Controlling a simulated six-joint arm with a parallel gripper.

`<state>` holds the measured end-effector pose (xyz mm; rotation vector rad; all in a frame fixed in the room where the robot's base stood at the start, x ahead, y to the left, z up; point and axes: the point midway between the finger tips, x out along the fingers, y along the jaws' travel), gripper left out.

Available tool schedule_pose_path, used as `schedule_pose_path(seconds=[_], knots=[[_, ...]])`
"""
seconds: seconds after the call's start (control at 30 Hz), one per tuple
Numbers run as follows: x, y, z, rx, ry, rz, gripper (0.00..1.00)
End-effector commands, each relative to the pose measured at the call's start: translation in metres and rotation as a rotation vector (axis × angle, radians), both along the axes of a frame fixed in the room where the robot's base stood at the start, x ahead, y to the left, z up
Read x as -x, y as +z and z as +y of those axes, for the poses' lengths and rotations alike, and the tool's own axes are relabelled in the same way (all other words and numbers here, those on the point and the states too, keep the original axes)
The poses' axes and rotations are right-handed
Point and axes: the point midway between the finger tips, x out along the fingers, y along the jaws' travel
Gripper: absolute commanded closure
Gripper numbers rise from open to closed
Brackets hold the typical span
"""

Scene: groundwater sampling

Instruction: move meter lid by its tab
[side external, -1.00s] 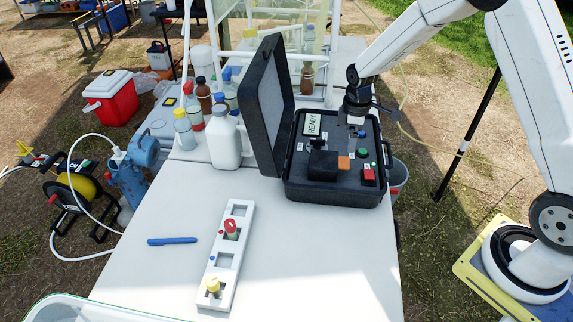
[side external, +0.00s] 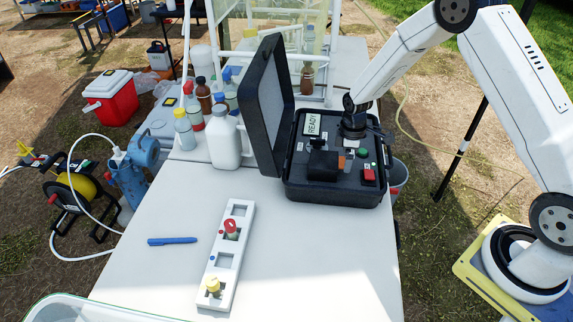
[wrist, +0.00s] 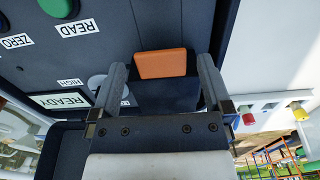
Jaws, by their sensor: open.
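The meter is a black open case (side external: 336,198) on the white table, with a READY screen (side external: 312,124). Its small meter lid is a dark block (side external: 322,166) on the panel. My gripper (wrist: 161,68) is open, pointing down at the panel, with one finger on each side of the tab. I see gaps between the fingers and the tab. Whether the fingertips are level with the tab is unclear.
The case's large raised cover (side external: 268,105) stands upright left of the panel. A green button (side external: 362,153) and a red button (side external: 369,175) are close by. A white vial rack (side external: 226,258) and a blue pen (side external: 172,241) lie in front. Bottles (side external: 222,140) stand behind left.

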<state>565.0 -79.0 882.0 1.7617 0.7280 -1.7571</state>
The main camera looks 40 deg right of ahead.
Motion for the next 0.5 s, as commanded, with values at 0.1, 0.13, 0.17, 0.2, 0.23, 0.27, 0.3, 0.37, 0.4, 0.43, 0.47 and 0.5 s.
schedule_pose_path(seconds=[0.1, 0.13, 0.17, 0.2, 0.23, 0.27, 0.3, 0.37, 0.4, 0.43, 0.47, 0.5], knots=[[0.0001, -0.0046, 0.0001, 0.0, 0.0, 0.0, 0.0], [0.0, -0.0051, 0.0, 0.0, 0.0, 0.0, 0.0], [0.0, -0.0055, 0.0, 0.0, 0.0, 0.0, 0.0], [0.0, -0.0058, 0.0, 0.0, 0.0, 0.0, 0.0], [0.0, -0.0058, 0.0, 0.0, 0.0, 0.0, 0.0], [0.0, -0.0058, 0.0, 0.0, 0.0, 0.0, 0.0], [0.0, -0.0058, 0.0, 0.0, 0.0, 0.0, 0.0], [0.0, -0.0057, 0.0, 0.0, 0.0, 0.0, 0.0], [0.0, -0.0057, 0.0, 0.0, 0.0, 0.0, 0.0], [0.0, -0.0057, 0.0, 0.0, 0.0, 0.0, 0.1], [0.0001, -0.0057, -0.0001, 0.0, 0.0, 0.0, 0.19], [0.0, -0.0056, 0.0, 0.0, 0.0, 0.0, 0.32]])
